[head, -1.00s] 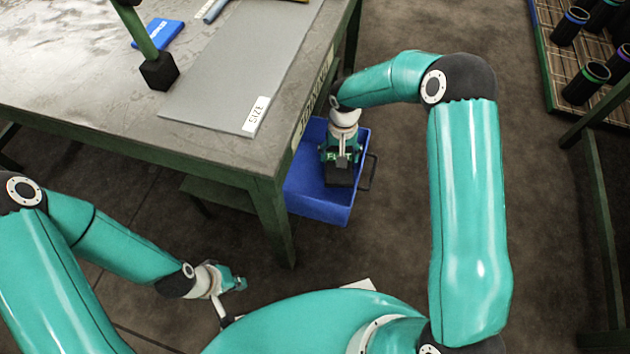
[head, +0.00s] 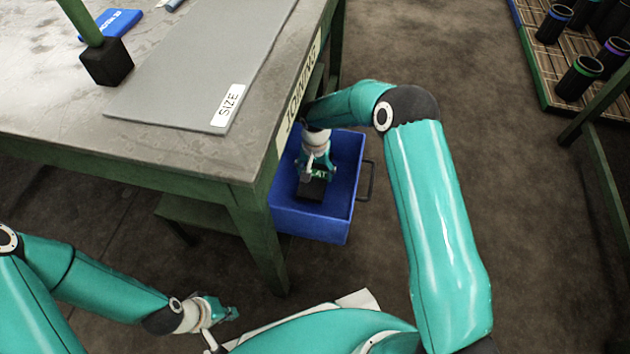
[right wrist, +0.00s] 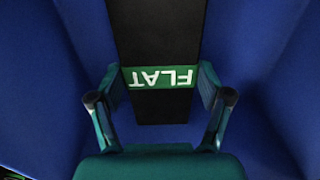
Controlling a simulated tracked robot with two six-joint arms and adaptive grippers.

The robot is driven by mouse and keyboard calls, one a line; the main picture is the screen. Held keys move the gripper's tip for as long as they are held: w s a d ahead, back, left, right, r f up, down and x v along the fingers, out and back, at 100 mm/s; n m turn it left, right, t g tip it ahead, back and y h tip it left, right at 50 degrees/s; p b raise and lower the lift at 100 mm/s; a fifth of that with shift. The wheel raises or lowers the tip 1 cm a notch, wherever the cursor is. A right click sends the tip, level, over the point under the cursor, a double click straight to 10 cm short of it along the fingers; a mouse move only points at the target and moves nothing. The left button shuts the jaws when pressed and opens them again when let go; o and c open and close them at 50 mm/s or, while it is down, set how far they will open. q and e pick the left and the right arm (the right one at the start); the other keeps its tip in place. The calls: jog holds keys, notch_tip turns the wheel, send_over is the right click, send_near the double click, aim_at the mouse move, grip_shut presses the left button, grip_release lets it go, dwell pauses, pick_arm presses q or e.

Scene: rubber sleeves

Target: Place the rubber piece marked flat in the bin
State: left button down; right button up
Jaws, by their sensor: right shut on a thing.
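The black rubber piece (right wrist: 159,40) has a green band with white letters reading FLAT. It also shows in the head view (head: 311,190), partly hidden by my gripper. My right gripper (right wrist: 160,90) is shut on it, with one finger on each side of the green band. The piece is inside the outline of the blue bin (head: 345,180), between its walls; whether it touches the floor of the bin I cannot tell. My left gripper (head: 226,312) is low at the bottom left, away from the bin; its fingers are too small to read.
The bin stands beside a green-legged table with a grey mat (head: 200,75) marked SIZE. A black block on a green post (head: 105,62) and a blue item (head: 110,22) are on the table. A pallet (head: 560,85) with several black sleeves is at the far right.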

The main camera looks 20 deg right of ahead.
aim_at(315, 174)
jog(key=shift+f+b, duration=0.55)
jog(key=shift+f, duration=1.45)
jog(key=shift+f, duration=0.1)
jog(key=o, duration=1.3)
jog(key=shift+r, duration=0.5)
notch_tip(315, 174, up, 11)
jog(key=p, duration=0.4)
jog(key=shift+r, duration=0.1)
